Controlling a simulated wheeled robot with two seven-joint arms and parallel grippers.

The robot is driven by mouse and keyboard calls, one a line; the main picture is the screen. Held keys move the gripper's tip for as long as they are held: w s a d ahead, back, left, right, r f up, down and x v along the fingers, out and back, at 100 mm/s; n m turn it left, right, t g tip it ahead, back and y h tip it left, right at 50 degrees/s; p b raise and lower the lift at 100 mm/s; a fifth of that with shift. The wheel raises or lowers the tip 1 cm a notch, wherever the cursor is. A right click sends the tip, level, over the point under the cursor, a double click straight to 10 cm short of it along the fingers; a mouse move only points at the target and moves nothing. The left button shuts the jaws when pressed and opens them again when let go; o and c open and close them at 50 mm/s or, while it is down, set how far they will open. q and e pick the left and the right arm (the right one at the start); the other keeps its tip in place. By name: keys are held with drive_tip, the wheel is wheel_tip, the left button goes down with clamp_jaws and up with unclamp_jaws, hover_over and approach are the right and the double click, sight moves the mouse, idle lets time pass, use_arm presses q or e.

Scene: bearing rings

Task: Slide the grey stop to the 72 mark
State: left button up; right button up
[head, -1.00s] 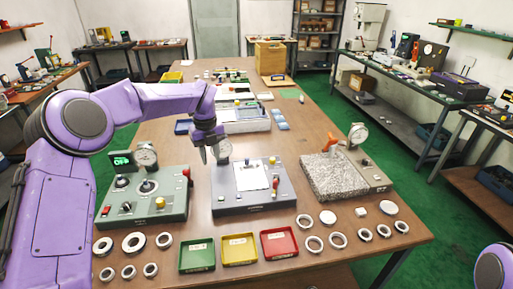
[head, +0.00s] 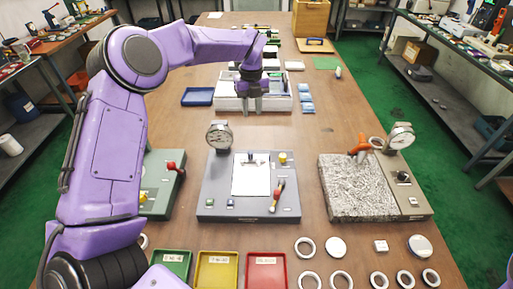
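I cannot make out the grey stop or a 72 mark at this distance. My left gripper (head: 251,106) points down over the front part of the white-and-grey case (head: 284,103) in the middle of the table. Its two grey fingertips show side by side; the gap between them is too small to judge. I see nothing held in it, and it hides part of the case.
A grey fixture with a dial gauge (head: 219,137) stands nearer me. A granite block (head: 352,190) is at right, a green device (head: 162,180) at left, partly behind my arm. A blue tray (head: 197,96) lies left of the case, blue blocks (head: 306,97) right. Rings and trays line the front.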

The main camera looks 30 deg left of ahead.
use_arm(q)
wheel_tip(320, 180, down, 4)
drive_tip(key=s+f+b, duration=0.1)
drive_tip(key=s+b, duration=0.1)
drive_tip(key=b, duration=0.7)
approach(250, 152)
drive_tip(key=shift+w+f, duration=0.1)
drive_tip(key=shift+w, duration=0.15)
drive_tip(key=shift+s+f+p, duration=0.15)
drive_tip(key=shift+p, duration=0.15)
wheel_tip(250, 152, down, 9)
drive_tip(key=shift+f+p, duration=0.1)
drive_tip(key=shift+p, duration=1.15)
drive_tip(key=shift+f, duration=0.2)
drive_tip(key=shift+s, duration=0.1)
drive_tip(key=shift+c, duration=0.3)
clamp_jaws()
